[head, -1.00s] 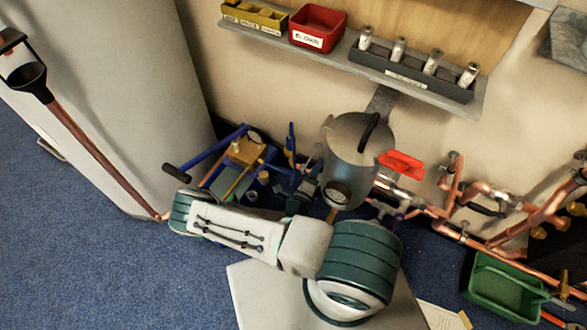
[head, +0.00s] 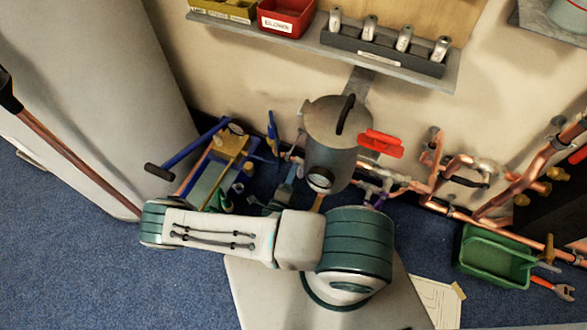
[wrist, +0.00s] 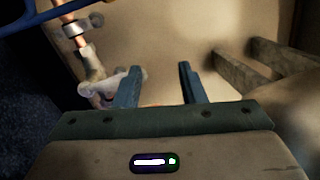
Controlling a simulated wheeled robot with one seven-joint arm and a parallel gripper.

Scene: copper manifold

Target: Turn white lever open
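In the wrist view, a pale, whitish lever-like piece (wrist: 122,84) sticks out from a fitting on a copper pipe (wrist: 72,28), left of centre. It looks like the white lever, but it is dim and partly behind my left finger. My gripper (wrist: 160,74) is open, with two blue-grey fingers apart and nothing visible between them. The left finger overlaps the pale piece in the picture; I cannot tell whether they touch.
A grey pot with a gauge (head: 334,150) hangs on the wall beside a red lever (head: 381,143). Copper pipes (head: 480,215) run right above a green tray (head: 492,257). A blue vise-like tool (head: 205,145) stands left. A shelf (head: 440,75) holds bins above.

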